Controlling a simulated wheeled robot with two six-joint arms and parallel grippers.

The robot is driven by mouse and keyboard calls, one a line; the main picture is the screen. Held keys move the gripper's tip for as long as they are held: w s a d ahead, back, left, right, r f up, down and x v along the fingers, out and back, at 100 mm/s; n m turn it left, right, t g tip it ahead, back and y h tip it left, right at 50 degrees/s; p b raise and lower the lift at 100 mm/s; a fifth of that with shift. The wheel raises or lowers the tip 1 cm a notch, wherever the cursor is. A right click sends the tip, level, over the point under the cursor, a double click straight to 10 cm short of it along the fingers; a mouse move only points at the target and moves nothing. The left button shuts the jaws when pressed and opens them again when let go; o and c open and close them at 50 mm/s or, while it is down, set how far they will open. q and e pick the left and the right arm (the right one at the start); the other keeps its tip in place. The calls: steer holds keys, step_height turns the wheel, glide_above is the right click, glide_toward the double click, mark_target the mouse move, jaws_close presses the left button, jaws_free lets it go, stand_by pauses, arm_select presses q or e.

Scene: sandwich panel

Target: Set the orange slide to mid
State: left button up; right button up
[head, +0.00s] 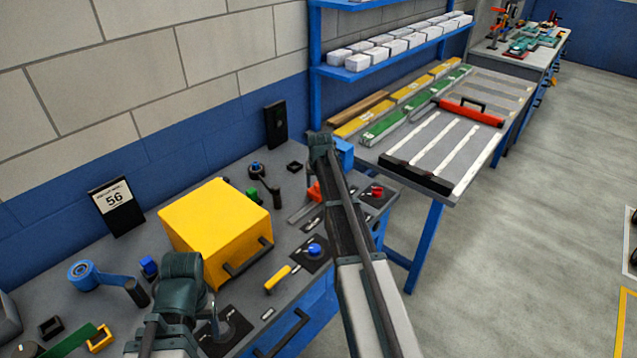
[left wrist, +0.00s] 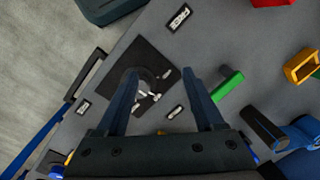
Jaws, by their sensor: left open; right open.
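The orange slide (head: 314,192) is a small orange-red knob at the far end of a pale straight track (head: 301,212) on the grey bench panel. My right forearm passes close on its right and hides part of that area. The track's position marks are too small to read. My right gripper (head: 320,147) is at the end of that forearm, above and beyond the slide; its fingers are mostly hidden. My left gripper (head: 207,308) is at the lower left, away from the slide. In the left wrist view the left gripper (left wrist: 165,74) is open and empty above a dark dial plate (left wrist: 155,66).
A yellow box (head: 215,222) stands between my left gripper and the slide. A blue knob (head: 314,250), a yellow handle (head: 277,279) and a red button (head: 376,191) are nearby. A dark upright block (head: 276,125) stands at the wall. A blue roll (head: 85,274) lies left.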

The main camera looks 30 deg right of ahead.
arm_select(q)
steer(key=shift+r, duration=0.15)
arm_select(e)
steer(key=shift+r, duration=0.15)
arm_select(q)
step_height(320, 180, up, 12)
steer(key=p, duration=1.2)
steer(key=shift+r+p, duration=0.2)
steer(key=shift+p, duration=0.15)
arm_select(e)
steer(key=v, duration=1.3)
steer(key=shift+r, duration=0.25)
steer(key=shift+s, duration=0.15)
arm_select(q)
step_height(320, 180, down, 4)
steer(key=b, duration=0.3)
steer(key=shift+r+b, duration=0.1)
steer(key=shift+b, duration=0.3)
arm_select(e)
steer(key=s+a+f+n+g, duration=0.2)
steer(key=s+a+n, duration=0.2)
steer(key=s+a, duration=1)
steer(key=s+a+f+n+g, duration=0.2)
steer(key=s+a+f+n, duration=0.1)
steer(key=s+a, duration=1.2)
steer(key=a+n, duration=0.1)
steer(key=a, duration=0.2)
steer(key=shift+a+f+g, duration=0.2)
steer(key=shift+a+g, duration=0.05)
steer(key=shift+g, duration=0.05)
